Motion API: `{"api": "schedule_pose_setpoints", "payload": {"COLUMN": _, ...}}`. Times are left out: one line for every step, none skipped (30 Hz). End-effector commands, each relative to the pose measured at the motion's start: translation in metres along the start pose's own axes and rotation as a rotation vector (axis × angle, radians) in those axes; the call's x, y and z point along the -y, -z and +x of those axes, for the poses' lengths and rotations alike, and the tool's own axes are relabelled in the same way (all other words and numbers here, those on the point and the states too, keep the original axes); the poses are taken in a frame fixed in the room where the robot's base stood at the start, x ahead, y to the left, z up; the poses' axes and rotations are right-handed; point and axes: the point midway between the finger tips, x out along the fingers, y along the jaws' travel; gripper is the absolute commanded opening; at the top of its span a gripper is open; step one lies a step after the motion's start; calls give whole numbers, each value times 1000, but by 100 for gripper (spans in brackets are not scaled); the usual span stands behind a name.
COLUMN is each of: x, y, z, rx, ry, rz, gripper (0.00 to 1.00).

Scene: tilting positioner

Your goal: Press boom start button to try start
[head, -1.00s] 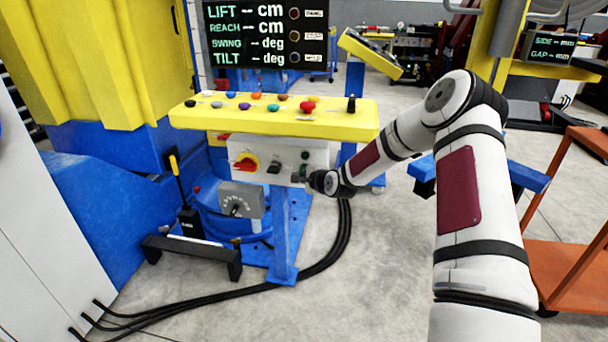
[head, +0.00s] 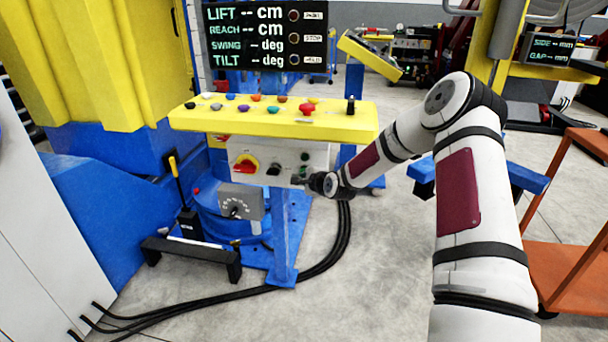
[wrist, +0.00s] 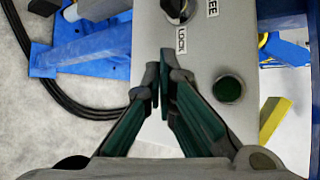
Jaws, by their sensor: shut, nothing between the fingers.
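A dark green round button (wrist: 228,90) sits on the grey front panel (wrist: 203,50) in the wrist view, to the right of my fingertips. No label for it can be read. In the head view the button (head: 304,156) is on the right part of the white switch box (head: 318,158), under the yellow console. My gripper (head: 300,178) is at the box's lower right, just below the button. In the wrist view my gripper (wrist: 158,82) is shut and empty, its tips over the panel and apart from the button. Whether the tips touch the panel cannot be told.
A black selector knob (wrist: 174,8) with LOCK and FREE labels lies near my fingertips. A blue post (head: 282,235) stands below.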

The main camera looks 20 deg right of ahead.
Motion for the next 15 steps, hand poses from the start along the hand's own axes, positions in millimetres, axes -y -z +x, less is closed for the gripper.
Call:
{"api": "schedule_pose_setpoints", "payload": {"x": 0, "y": 0, "z": 0, "rx": 0, "ry": 0, "rz": 0, "gripper": 0}}
{"api": "schedule_pose_setpoints", "payload": {"x": 0, "y": 0, "z": 0, "rx": 0, "ry": 0, "rz": 0, "gripper": 0}}
{"api": "schedule_pose_setpoints", "payload": {"x": 0, "y": 0, "z": 0, "rx": 0, "ry": 0, "rz": 0, "gripper": 0}}
{"api": "schedule_pose_setpoints", "payload": {"x": 0, "y": 0, "z": 0, "rx": 0, "ry": 0, "rz": 0, "gripper": 0}}
{"api": "schedule_pose_setpoints", "payload": {"x": 0, "y": 0, "z": 0, "rx": 0, "ry": 0, "rz": 0, "gripper": 0}}
{"api": "schedule_pose_setpoints", "payload": {"x": 0, "y": 0, "z": 0, "rx": 0, "ry": 0, "rz": 0, "gripper": 0}}
{"api": "schedule_pose_setpoints", "payload": {"x": 0, "y": 0, "z": 0, "rx": 0, "ry": 0, "rz": 0, "gripper": 0}}
{"api": "schedule_pose_setpoints", "payload": {"x": 0, "y": 0, "z": 0, "rx": 0, "ry": 0, "rz": 0, "gripper": 0}}
{"api": "schedule_pose_setpoints", "payload": {"x": 0, "y": 0, "z": 0, "rx": 0, "ry": 0, "rz": 0, "gripper": 0}}
{"api": "schedule_pose_setpoints", "payload": {"x": 0, "y": 0, "z": 0, "rx": 0, "ry": 0, "rz": 0, "gripper": 0}}
{"api": "schedule_pose_setpoints", "payload": {"x": 0, "y": 1, "z": 1, "rx": 0, "ry": 0, "rz": 0, "gripper": 0}}
{"api": "schedule_pose_setpoints", "payload": {"x": 1, "y": 1, "z": 1, "rx": 0, "ry": 1, "rz": 0, "gripper": 0}}
{"api": "schedule_pose_setpoints", "payload": {"x": 1, "y": 2, "z": 2, "rx": 0, "ry": 1, "rz": 1, "gripper": 0}}
{"api": "schedule_pose_setpoints", "payload": {"x": 2, "y": 2, "z": 3, "rx": 0, "ry": 1, "rz": 1, "gripper": 0}}
{"api": "schedule_pose_setpoints", "payload": {"x": 2, "y": 3, "z": 4, "rx": 0, "ry": 1, "rz": 1, "gripper": 0}}
